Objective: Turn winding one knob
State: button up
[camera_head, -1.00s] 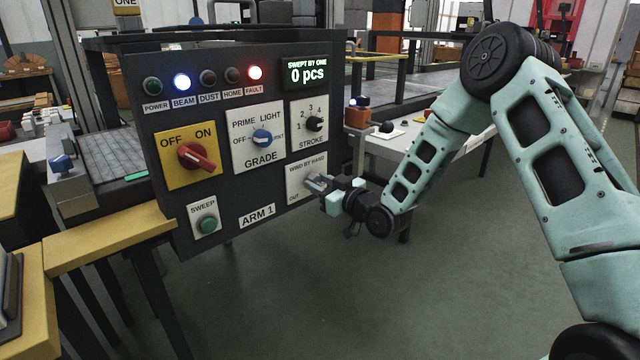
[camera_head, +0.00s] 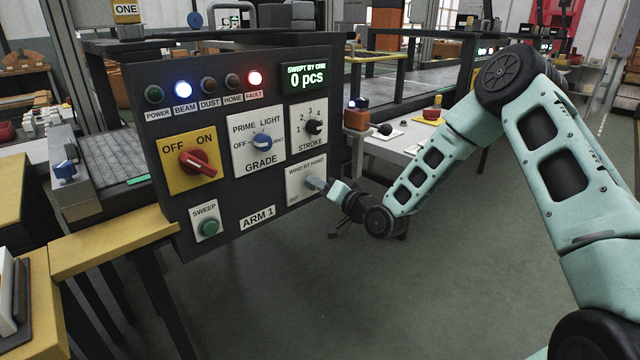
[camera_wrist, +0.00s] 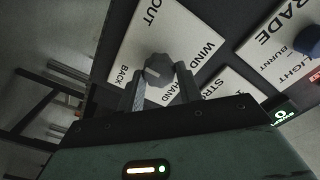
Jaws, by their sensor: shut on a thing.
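The winding knob (camera_wrist: 158,70) is a grey knob with a pale pointer line, on a white plate (camera_wrist: 186,25) marked "WIND BY HAND", with "OUT" and "BACK" at its edge. In the head view the plate (camera_head: 296,180) sits at the lower right of the dark ARM 1 panel (camera_head: 262,192). My gripper (camera_wrist: 160,82) has one finger on each side of the knob and is shut on it. In the head view my gripper (camera_head: 317,184) covers the knob.
The panel also carries a red OFF/ON switch (camera_head: 198,162), a blue GRADE knob (camera_head: 262,141), a black STROKE knob (camera_head: 314,127) and a green SWEEP button (camera_head: 208,227). The BEAM and FAULT lamps are lit. The display (camera_head: 305,77) reads 0 pcs. Open floor lies below the arm.

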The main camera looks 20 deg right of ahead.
jog(key=shift+m, duration=0.7)
jog(key=shift+f, duration=0.1)
jog(key=o, duration=1)
jog(key=v, duration=1.7)
jog(key=shift+s+p, duration=0.2)
jog(key=shift+p, duration=0.2)
